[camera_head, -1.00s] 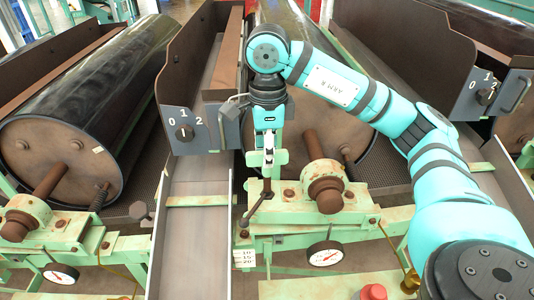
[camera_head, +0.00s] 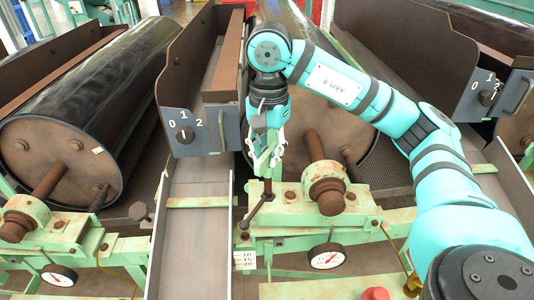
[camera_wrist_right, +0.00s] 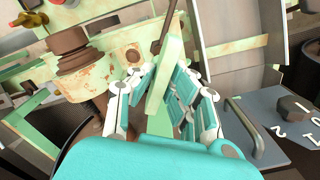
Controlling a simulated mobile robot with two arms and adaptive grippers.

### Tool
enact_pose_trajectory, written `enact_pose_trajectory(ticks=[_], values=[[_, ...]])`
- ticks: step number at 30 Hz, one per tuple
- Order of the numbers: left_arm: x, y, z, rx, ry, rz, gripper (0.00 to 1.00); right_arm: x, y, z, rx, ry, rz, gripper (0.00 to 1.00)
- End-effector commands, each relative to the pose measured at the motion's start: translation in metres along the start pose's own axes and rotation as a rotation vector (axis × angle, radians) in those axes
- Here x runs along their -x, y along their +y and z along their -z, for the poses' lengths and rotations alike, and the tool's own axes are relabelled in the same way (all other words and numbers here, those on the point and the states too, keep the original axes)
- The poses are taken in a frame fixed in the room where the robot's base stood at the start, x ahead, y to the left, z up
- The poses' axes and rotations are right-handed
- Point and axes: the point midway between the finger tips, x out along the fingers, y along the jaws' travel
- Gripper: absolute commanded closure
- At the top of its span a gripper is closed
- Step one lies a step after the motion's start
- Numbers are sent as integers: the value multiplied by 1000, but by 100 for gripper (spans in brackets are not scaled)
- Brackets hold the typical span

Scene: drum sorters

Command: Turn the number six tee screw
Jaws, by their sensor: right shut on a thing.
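The tee screw (camera_head: 257,208) is a dark rod with a slanted handle, on the green frame in the middle of the head view. No number six is readable on it. I cannot tell how the two join. My left gripper is not in view.
A brown bearing block (camera_head: 326,190) stands right of the tee screw, with a dial gauge (camera_head: 327,256) below. A grey switch panel (camera_head: 190,130) is up to the left. A metal chute (camera_head: 197,240) runs left of the frame. A large drum (camera_head: 75,120) lies farther left.

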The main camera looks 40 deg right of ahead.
Motion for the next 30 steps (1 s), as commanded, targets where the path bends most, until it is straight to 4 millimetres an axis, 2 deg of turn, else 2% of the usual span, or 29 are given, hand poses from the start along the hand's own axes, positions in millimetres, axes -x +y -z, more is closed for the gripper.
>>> enact_pose_trajectory(ticks=[30], values=[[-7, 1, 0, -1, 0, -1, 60, 0, 2, 3, 959, 4, -4, 100]])
